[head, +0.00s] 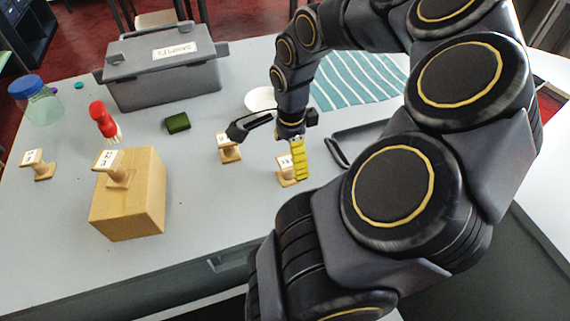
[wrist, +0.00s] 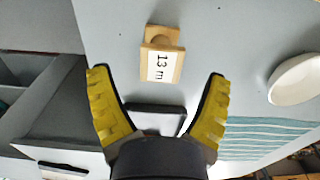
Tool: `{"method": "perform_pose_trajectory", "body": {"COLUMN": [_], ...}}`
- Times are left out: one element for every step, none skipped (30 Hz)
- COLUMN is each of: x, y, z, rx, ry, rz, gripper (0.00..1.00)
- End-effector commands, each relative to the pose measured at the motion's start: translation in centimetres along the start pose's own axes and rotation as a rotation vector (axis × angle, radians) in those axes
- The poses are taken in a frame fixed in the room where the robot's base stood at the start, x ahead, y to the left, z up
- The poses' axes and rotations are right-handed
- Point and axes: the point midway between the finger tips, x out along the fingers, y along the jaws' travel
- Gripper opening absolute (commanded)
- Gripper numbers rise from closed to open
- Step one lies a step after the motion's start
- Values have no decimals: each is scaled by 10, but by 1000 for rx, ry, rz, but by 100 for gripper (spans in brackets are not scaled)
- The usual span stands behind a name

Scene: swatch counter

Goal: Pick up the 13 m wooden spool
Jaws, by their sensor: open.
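The 13 m wooden spool (wrist: 161,64) stands upright in the wrist view, its white label reading "13 m". It lies ahead of and between my fingertips, apart from both. In the head view, the spool (head: 285,171) beside my yellow finger pad appears to be the same one, partly hidden by that finger. My gripper (head: 268,157) is open and empty above the counter. Its two yellow-padded fingers are spread wide in the wrist view (wrist: 157,76).
Another spool (head: 229,150) stands left of my gripper. One (head: 118,170) stands on a cardboard box (head: 140,208), one (head: 38,166) at far left. A dark tray (head: 338,152), striped cloth (head: 352,82), white dish (head: 260,98) and grey bin (head: 160,75) surround the space.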

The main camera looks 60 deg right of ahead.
Motion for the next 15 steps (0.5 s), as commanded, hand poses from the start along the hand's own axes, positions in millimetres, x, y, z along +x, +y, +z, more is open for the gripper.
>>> {"method": "perform_pose_trajectory", "body": {"x": [6, 10, 16, 22, 27, 33, 38, 41, 45, 47, 48, 50, 50, 50, 50], "y": [1, 1, 0, 0, 0, 0, 0, 0, 0, 0, -1, -1, -1, -1, -2], "z": [0, 1, 1, 2, 2, 3, 2, 2, 2, 2, 2, 2, 2, 2, 2], "rx": [0, -1, -3, -2, -4, -4, -3, -4, -2, -2, -2, -3, -2, -2, -2], "ry": [-1, -1, -2, -3, -3, -4, -3, -1, 0, 0, 0, 0, 0, 0, 0], "rz": [4, 4, 4, 5, 5, 6, 7, 7, 5, 4, 2, 0, -1, -2, -2], "gripper": [79, 79, 79, 79, 79, 79, 79, 79, 79, 79, 79, 79, 79, 79, 79]}}
